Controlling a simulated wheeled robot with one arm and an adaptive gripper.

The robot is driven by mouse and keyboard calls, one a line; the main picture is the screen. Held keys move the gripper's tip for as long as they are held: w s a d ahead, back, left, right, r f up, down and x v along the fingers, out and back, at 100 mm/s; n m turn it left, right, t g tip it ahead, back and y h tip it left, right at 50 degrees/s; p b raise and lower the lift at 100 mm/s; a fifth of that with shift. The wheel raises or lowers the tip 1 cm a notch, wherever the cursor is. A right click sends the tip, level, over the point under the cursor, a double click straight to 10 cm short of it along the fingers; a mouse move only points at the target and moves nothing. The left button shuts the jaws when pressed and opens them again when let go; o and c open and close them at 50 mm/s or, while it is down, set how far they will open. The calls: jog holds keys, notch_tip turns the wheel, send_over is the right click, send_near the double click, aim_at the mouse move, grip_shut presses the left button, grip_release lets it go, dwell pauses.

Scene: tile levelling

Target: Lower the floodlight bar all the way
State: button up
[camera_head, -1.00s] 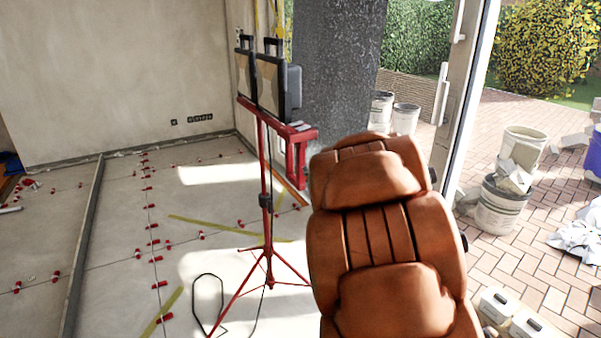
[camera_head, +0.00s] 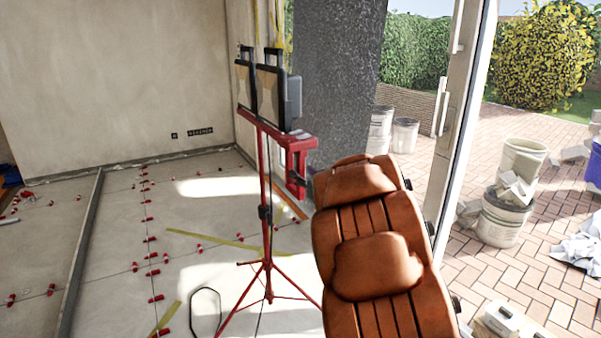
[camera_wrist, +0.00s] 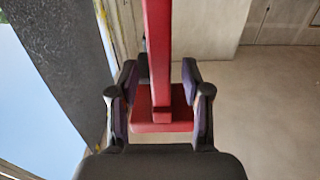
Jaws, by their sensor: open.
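The floodlight stand is a red tripod (camera_head: 265,230) with a dark collar (camera_head: 265,214) on its mast. Its red bar (camera_head: 262,127) sits at the top and carries two black floodlights (camera_head: 268,95). A red piece (camera_head: 297,172) hangs down at the bar's right end. In the wrist view, a red beam (camera_wrist: 158,45) runs down the middle to a wider red block (camera_wrist: 165,115). My gripper (camera_wrist: 163,80) is open, one finger on each side of this red part. Contact cannot be made out. In the head view my orange-brown arm hides the gripper.
A dark column (camera_head: 335,80) stands close behind the stand. The floor at left has red tile clips and a long metal strip (camera_head: 82,245). A black cable (camera_head: 207,310) lies by the tripod. Buckets (camera_head: 503,215) stand outside on the paving.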

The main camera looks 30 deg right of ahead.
jog(key=shift+w, duration=1.05)
jog(key=shift+c, duration=0.2)
grip_shut()
